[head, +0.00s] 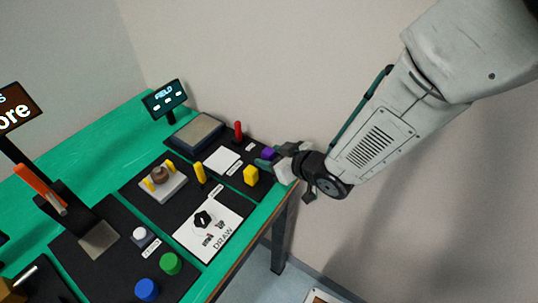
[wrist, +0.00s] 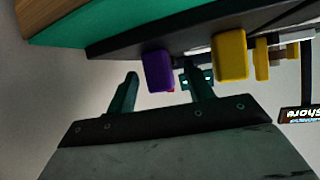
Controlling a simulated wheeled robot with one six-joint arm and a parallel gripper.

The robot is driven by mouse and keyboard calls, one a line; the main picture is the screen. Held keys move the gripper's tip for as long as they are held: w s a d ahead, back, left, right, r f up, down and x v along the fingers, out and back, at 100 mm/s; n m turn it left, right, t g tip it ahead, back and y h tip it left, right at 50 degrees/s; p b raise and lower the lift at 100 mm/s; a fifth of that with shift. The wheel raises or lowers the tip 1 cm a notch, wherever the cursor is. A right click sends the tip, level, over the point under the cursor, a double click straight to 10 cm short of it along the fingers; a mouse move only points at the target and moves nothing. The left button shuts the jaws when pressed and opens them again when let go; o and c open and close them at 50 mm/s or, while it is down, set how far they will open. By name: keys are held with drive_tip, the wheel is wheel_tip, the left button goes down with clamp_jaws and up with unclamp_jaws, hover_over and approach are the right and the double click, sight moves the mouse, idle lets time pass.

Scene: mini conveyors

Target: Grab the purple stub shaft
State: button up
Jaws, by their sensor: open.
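The purple stub shaft (head: 267,153) stands on the black mat at the right end of the table, close to the yellow block. In the wrist view the purple stub shaft (wrist: 158,70) shows as a rounded purple block, between and beyond my two fingertips. My gripper (wrist: 165,84) is open and empty, with its dark green fingers apart. In the head view my gripper (head: 270,158) is at the table's right edge, right beside the purple stub shaft and partly in front of it. I cannot tell whether a finger touches it.
A yellow block (head: 251,175) stands near the purple stub shaft; it also shows in the wrist view (wrist: 230,56). A red post (head: 238,131), a white plate (head: 222,161) and a yellow post (head: 200,172) stand further left. A grey-topped tray (head: 194,132) lies behind.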

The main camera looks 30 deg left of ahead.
drive_tip(key=shift+x, duration=1)
drive_tip(key=c, duration=1.1)
drive_tip(key=shift+r, duration=0.1)
